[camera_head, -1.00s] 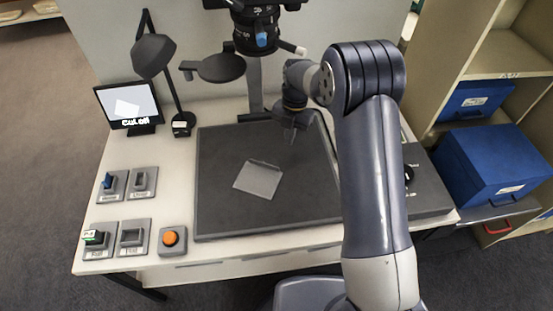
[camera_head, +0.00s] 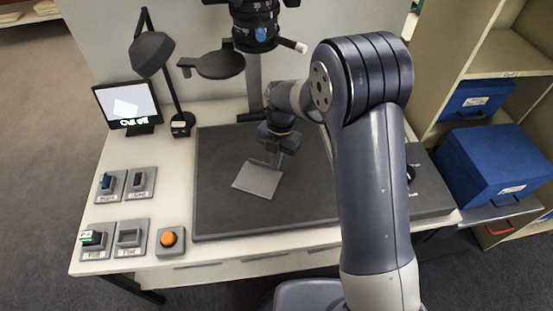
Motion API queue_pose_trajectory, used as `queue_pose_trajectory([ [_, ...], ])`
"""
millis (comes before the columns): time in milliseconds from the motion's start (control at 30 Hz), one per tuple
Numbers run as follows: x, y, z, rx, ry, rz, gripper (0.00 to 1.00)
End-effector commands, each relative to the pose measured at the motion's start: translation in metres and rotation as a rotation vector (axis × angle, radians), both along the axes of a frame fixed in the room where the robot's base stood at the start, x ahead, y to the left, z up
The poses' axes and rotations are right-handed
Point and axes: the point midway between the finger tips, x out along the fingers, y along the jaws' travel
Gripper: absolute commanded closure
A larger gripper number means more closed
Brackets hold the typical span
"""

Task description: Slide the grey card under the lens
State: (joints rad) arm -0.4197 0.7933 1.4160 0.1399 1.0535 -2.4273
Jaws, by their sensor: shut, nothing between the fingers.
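The grey card (camera_head: 258,180) lies flat and slightly turned on the dark copy board (camera_head: 222,217), left of the board's middle. My gripper (camera_head: 277,163) is shut and empty, pointing down at the card's upper right edge. Its tips look close to or at that edge; I cannot tell if they touch. The lens (camera_head: 256,38) hangs from the stand above the back of the board. A raised strip along the card's far edge is partly hidden by the gripper.
A lamp (camera_head: 153,52) and a small monitor (camera_head: 127,104) showing a pale tilted square stand at the back left. Switch blocks and an orange button (camera_head: 169,238) sit left of the board. Blue boxes (camera_head: 497,162) stand on the right. The board's left and front are clear.

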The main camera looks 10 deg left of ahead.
Motion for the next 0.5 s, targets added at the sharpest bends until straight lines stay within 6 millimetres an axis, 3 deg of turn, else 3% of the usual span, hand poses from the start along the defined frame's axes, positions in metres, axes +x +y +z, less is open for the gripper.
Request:
queue_pose_trajectory([
  [100, 0.001, -0.002, -0.004, -0.003, 0.007, -0.001, 1.0],
  [367, 0.032, -0.014, -0.004, -0.003, 0.006, -0.001, 1.0],
  [500, 0.035, -0.015, -0.003, -0.003, 0.006, 0.001, 1.0],
])
